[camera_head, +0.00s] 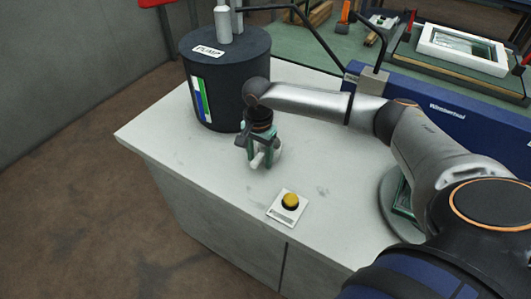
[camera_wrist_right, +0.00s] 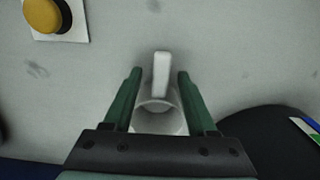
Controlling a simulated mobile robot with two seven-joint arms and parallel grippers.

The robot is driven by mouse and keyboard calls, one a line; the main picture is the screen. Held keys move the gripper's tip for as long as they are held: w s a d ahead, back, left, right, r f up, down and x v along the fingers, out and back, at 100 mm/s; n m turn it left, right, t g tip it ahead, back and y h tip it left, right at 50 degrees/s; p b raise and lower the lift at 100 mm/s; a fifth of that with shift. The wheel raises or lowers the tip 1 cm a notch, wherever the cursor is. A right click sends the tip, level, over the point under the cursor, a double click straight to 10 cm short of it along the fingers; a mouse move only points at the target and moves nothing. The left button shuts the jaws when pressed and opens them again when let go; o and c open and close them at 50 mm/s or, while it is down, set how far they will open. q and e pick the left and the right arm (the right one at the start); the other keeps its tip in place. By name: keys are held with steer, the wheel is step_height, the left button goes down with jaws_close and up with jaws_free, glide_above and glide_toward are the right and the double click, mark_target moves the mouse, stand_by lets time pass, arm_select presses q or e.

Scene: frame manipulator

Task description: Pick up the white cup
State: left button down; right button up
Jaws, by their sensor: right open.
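The white cup (camera_wrist_right: 160,119) stands on the white counter between the two green fingers of my right gripper (camera_wrist_right: 158,85), with its handle pointing up the picture, away from the gripper's base. The fingers are open and sit to either side of the cup. In the head view, my right gripper (camera_head: 262,158) reaches down to the counter in front of the black drum, and the cup (camera_head: 278,156) is mostly hidden by it. Whether a finger touches the cup cannot be told. My left gripper is not in view.
A black drum (camera_head: 226,95) labelled pump stands close behind my right gripper. A yellow button on a white plate (camera_head: 290,201) lies nearer the counter's front edge. The white counter (camera_head: 205,165) is clear to the left. A blue barrier (camera_head: 445,106) and a green bench lie behind.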

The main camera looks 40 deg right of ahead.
steer(key=shift+f, duration=0.55)
jaws_close()
